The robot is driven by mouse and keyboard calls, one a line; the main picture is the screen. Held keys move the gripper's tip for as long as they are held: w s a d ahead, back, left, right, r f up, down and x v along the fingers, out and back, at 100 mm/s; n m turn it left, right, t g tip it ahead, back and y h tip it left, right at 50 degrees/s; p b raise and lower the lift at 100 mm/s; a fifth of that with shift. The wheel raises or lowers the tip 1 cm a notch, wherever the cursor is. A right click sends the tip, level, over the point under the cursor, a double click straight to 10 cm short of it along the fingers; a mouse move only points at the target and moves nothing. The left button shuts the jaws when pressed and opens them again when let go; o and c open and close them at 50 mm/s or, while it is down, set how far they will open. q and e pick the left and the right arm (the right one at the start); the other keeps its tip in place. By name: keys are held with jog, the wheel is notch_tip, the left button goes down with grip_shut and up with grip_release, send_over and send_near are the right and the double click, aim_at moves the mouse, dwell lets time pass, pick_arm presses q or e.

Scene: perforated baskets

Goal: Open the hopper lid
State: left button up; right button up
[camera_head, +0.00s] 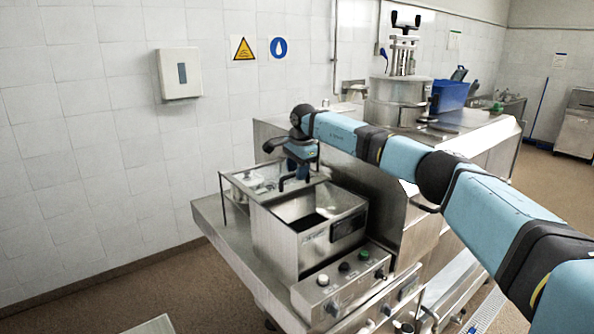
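A stainless steel machine (285,243) stands on a steel counter left of center. Its front section is an open-topped basin with a dark opening inside. Behind the basin is a flat framed top section (246,182) with a black bent handle (292,180); I cannot tell for sure whether this is the hopper lid. My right arm reaches in from the right across the picture. My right gripper (290,170) points down just above that handle and partly hides it. I cannot tell whether its fingers touch or hold the handle. My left gripper is out of view.
A control panel with knobs (343,283) is on the machine's front. A round steel vessel (398,99) and a blue bin (450,95) stand on the counter behind my arm. A tiled wall with a dispenser (180,74) is at left. The floor at front left is mostly clear.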

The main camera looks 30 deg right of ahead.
notch_tip(320, 180, up, 13)
jog(key=s+b, duration=0.2)
jog(key=shift+s+r, duration=0.15)
jog(key=shift+s, duration=0.2)
jog(key=shift+d, duration=0.1)
